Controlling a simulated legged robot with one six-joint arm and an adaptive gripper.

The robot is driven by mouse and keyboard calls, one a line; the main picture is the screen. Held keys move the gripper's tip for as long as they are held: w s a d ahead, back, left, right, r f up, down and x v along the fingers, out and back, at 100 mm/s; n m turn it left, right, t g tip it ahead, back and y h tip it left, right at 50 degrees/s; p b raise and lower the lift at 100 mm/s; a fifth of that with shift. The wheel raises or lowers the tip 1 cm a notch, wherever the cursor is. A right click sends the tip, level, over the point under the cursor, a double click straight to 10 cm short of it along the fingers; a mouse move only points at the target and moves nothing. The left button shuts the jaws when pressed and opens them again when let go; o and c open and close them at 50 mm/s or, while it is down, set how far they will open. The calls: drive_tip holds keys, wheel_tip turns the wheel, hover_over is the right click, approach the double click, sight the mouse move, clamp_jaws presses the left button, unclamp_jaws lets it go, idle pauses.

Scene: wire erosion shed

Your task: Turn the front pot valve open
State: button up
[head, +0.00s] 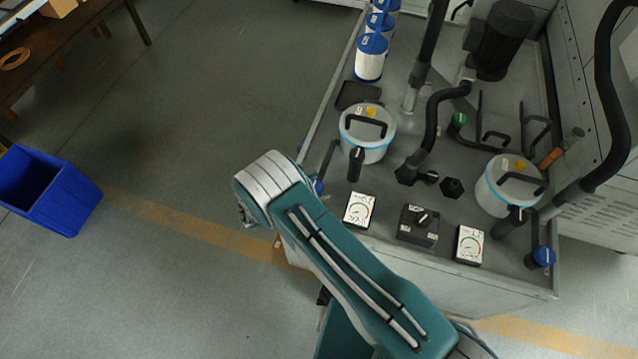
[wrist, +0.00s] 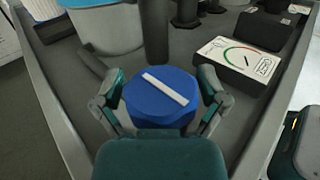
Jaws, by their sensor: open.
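A round blue valve knob (wrist: 160,98) with a white bar across its top sits in the wrist view, in front of a dark upright pipe (wrist: 155,30). The bar slants from upper left to lower right. My gripper (wrist: 162,82) is open, with one finger on each side of the knob; whether they touch it I cannot tell. In the head view a sliver of this blue knob (head: 318,186) shows beside my arm, which hides my gripper. A grey lidded pot (head: 367,136) stands behind it. A second blue knob (head: 543,257) is by the right pot (head: 508,190).
The grey bench top (head: 400,275) also carries a left gauge (head: 359,210), a black switch box (head: 418,226), a right gauge (head: 469,245), black hoses and blue-topped filter canisters (head: 371,58). A blue bin (head: 48,190) stands on the open floor at left.

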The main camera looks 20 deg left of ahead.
drive_tip(key=c, duration=1)
drive_tip(key=shift+o, duration=0.3)
